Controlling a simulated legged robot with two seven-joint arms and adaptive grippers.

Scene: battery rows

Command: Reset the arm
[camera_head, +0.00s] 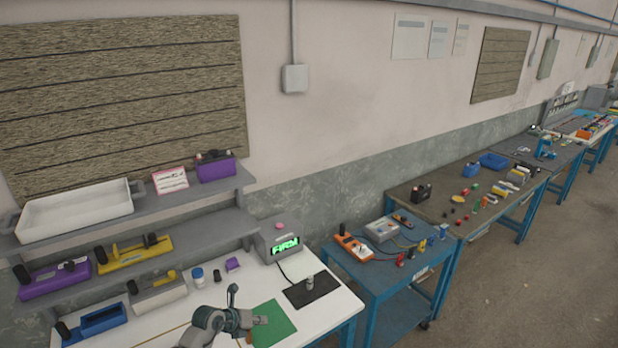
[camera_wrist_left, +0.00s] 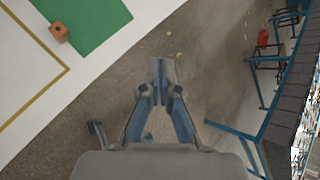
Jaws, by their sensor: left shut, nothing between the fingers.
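My left gripper (camera_head: 238,320) shows at the bottom of the head view, in front of the white table and beside the green mat. In the left wrist view the left gripper (camera_wrist_left: 161,70) has its fingertips together with nothing between them. Behind the tips in that view is bare grey floor, past the white table's edge. A small orange block (camera_wrist_left: 58,31) rests at the edge of the green mat (camera_wrist_left: 88,22); the mat also shows in the head view (camera_head: 275,327). My right gripper is not in view.
The white table (camera_head: 215,293) holds a black pad (camera_head: 318,291), a box with a lit green display (camera_head: 284,246) and small containers. Shelves above hold a white tray (camera_head: 75,213) and purple and yellow holders. Blue workbenches (camera_head: 375,275) stand to the right, with open floor in front.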

